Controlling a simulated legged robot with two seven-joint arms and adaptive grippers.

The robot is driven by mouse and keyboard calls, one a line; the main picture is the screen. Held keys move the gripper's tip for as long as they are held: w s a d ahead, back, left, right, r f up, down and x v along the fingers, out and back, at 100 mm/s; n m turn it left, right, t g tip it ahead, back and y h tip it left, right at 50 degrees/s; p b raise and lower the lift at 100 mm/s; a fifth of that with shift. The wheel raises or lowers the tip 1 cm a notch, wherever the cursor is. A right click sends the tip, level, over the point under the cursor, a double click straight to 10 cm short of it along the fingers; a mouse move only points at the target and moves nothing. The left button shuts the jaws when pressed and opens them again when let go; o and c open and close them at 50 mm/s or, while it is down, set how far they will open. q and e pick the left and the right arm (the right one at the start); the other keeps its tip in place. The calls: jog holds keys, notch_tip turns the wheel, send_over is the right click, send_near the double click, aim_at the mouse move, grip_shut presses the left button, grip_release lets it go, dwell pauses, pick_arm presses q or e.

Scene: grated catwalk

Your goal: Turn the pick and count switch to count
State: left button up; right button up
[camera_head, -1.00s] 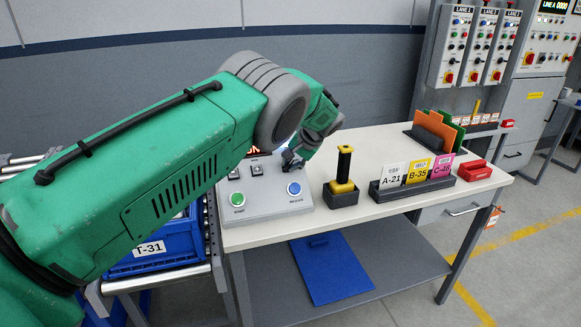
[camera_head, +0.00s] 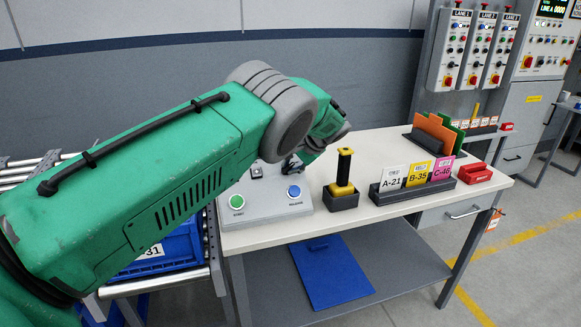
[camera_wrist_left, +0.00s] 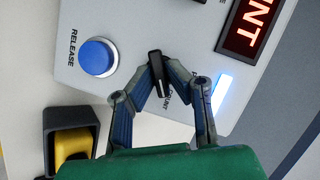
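The pick and count switch (camera_wrist_left: 156,70) is a black knob on the grey control panel (camera_wrist_left: 135,25). In the left wrist view my left gripper (camera_wrist_left: 159,77) has both fingertips against the sides of the knob, shut on it. Beside the knob, partly covered by a finger, is lettering ending in "UNT". The red-lit display (camera_wrist_left: 252,28) shows "UNT" at the picture's edge, and a white-blue light (camera_wrist_left: 222,92) glows next to it. In the head view the left gripper (camera_head: 291,166) is at the panel, and my arm hides the knob. My right gripper is not in view.
The panel also has a blue release button (camera_head: 294,192) and a green start button (camera_head: 237,202). A yellow and black scanner-like tool (camera_head: 343,178) stands in a holder to the right. Further right is a card rack (camera_head: 408,193). A blue crate (camera_head: 170,249) sits left of the table.

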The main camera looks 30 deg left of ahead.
pick_arm(q)
jog(key=shift+o, duration=1)
jog(key=shift+w, duration=0.3)
jog(key=shift+w+f, duration=0.15)
jog(key=shift+f, duration=0.05)
jog(key=shift+s+r, duration=0.15)
jog(key=shift+s, duration=0.1)
jog(key=w+v, duration=0.1)
jog(key=v, duration=1)
jog(key=shift+s+d+r, duration=0.2)
jog(key=shift+s+r, duration=0.1)
jog(key=shift+s, duration=0.05)
jog(key=shift+f, duration=0.1)
